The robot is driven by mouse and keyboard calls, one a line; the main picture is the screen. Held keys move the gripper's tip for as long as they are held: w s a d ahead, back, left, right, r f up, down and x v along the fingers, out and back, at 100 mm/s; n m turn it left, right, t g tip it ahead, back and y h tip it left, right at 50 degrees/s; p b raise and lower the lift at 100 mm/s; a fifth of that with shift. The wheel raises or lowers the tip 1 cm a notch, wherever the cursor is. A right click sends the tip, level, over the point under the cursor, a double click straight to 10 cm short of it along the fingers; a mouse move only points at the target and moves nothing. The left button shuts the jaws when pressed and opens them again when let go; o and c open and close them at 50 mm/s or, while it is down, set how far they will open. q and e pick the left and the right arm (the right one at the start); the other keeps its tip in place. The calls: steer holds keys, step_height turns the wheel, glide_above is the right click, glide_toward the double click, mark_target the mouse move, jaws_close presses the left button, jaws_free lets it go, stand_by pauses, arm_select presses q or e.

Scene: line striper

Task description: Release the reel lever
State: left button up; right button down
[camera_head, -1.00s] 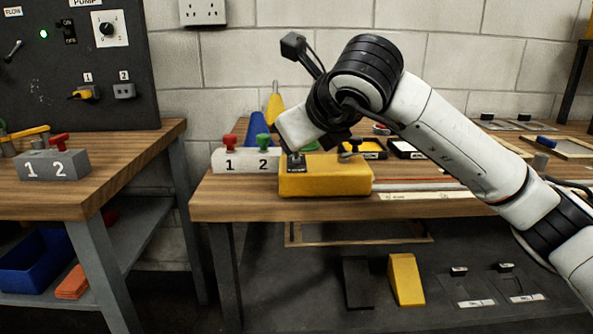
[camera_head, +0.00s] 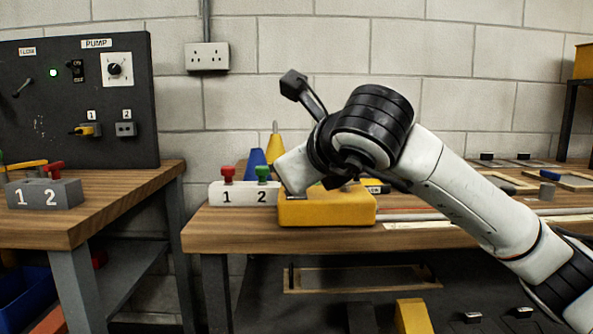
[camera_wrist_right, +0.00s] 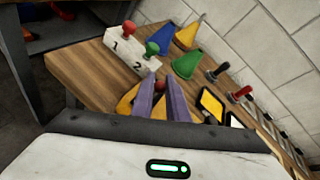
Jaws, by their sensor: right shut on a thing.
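A yellow box (camera_head: 335,210) sits at the front left of the wooden bench. I take it for the reel housing. My right gripper (camera_wrist_right: 161,90) is down at the top of this box, its two fingers showing in the right wrist view over the yellow surface (camera_wrist_right: 126,103). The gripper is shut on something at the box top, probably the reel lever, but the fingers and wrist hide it. In the head view my white and black wrist covers the box's upper left. My left gripper is in neither view.
A white block marked 1 and 2 (camera_head: 242,194), with red and green knobs, stands just left of the yellow box. Blue (camera_wrist_right: 163,39), green (camera_wrist_right: 186,65) and yellow cones (camera_wrist_right: 187,34) stand behind. A pump panel (camera_head: 80,100) stands on the left bench.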

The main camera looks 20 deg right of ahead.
steer(key=c, duration=1.7)
jaws_free()
steer(key=shift+c, duration=0.2)
arm_select(q)
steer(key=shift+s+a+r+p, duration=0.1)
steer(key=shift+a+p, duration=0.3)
steer(key=shift+p, duration=0.1)
arm_select(e)
steer(key=v, duration=1)
steer(key=shift+s+r, duration=0.15)
steer(key=shift+s, duration=0.05)
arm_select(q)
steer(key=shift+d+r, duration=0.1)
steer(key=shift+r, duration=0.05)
